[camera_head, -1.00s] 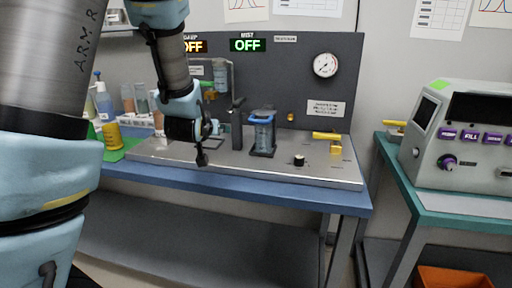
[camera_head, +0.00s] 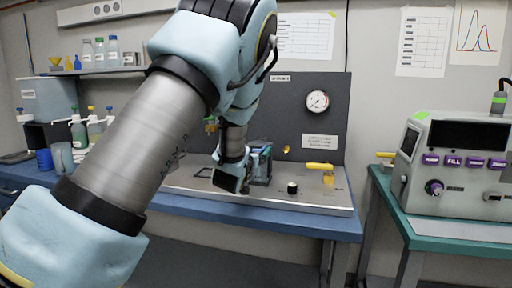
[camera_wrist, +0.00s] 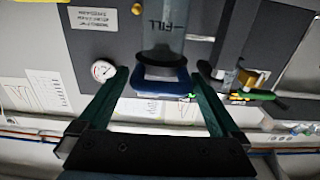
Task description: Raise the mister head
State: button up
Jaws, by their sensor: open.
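A clear cylinder with a blue collar (camera_head: 265,153) stands on the metal bench panel, partly behind my gripper (camera_head: 242,188). In the wrist view the same clear cylinder, marked FILL (camera_wrist: 165,22), has its blue collar (camera_wrist: 162,82) between the two dark green fingers of my gripper (camera_wrist: 160,78). The fingers are apart, one on each side of the collar, with gaps visible. I cannot tell for sure which part is the mister head. My arm hides the left part of the station and its displays.
A yellow-handled valve (camera_head: 320,167) and a black knob (camera_head: 292,188) sit right of the cylinder. A brass fitting with a lever (camera_wrist: 250,80) is beside the right finger in the wrist view. A pressure gauge (camera_head: 317,100) is on the back panel. A purple-buttoned machine (camera_head: 455,165) stands right.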

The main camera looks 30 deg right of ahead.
aim_at(259, 145)
jog(key=shift+x, duration=1.05)
jog(key=shift+d, duration=0.1)
grip_shut()
